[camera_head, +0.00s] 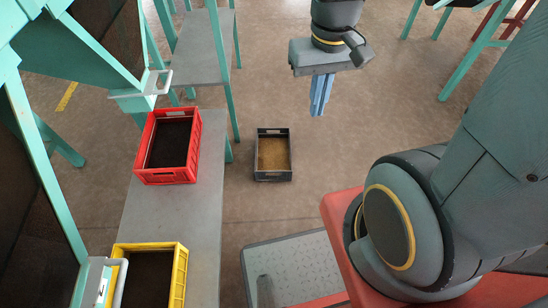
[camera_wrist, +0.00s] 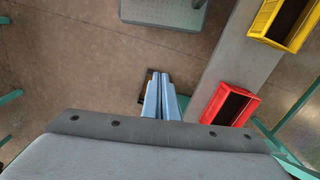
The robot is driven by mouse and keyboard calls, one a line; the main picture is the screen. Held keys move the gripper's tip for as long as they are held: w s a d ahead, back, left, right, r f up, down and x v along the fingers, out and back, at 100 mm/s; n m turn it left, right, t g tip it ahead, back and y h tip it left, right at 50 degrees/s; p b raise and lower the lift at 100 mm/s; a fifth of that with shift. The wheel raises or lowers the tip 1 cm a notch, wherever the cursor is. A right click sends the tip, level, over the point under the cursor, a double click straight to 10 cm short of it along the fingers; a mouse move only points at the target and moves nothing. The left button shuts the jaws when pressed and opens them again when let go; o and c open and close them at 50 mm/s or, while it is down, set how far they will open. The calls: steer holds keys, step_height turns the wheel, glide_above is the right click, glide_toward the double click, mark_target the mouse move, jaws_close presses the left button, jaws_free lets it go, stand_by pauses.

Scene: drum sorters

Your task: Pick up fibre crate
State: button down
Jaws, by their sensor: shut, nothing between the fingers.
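A dark grey crate (camera_head: 262,177) with brown, fibre-like fill stands upright on the floor near the middle of the head view. My gripper (camera_head: 318,111) points down above the floor, to the right of this crate in the picture and apart from it. Its blue fingers are together with nothing between them. In the wrist view the fingers (camera_wrist: 159,76) cover most of a dark object on the floor, probably the same crate; only small dark edges show beside them.
A grey bench at left (camera_head: 205,200) carries a red crate (camera_head: 165,178) and a yellow crate (camera_head: 180,276), both with dark contents. Teal frames stand at left. A grey platform (camera_head: 300,262) lies in front of the grey crate. Floor right of that crate is clear.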

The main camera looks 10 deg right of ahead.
steer(key=c, duration=2.3)
jaws_free()
steer(key=o, duration=0.4)
steer(key=shift+w+f, duration=0.25)
steer(key=shift+f, duration=0.05)
steer(key=shift+c, duration=0.2)
steer(key=shift+o, duration=0.5)
steer(key=w+d+f+t+b, duration=0.1)
steer(key=w+f+b, duration=1)
steer(key=w+f, duration=0.3)
step_height(320, 180, down, 3)
steer(key=shift+f+m+b, duration=0.1)
steer(key=shift+m+b, duration=0.2)
steer(key=shift+m, duration=0.1)
steer(key=shift+w+d+f+m+t+h+b, duration=0.3)
steer(key=shift+w+d+f+b, duration=1.2)
steer(key=shift+w+f+b, duration=6.2)
steer(key=shift+w+d+f+m+t+h+b, duration=0.1)
steer(key=shift+w+d+f+m+t+b, duration=1.3)
steer(key=shift+f, duration=11.65)
steer(key=shift+w+d+f+n+g+h+b, duration=0.1)
steer(key=shift+w+d+f+n+b, duration=1.1)
steer(key=shift+w+f+b, duration=6.9)
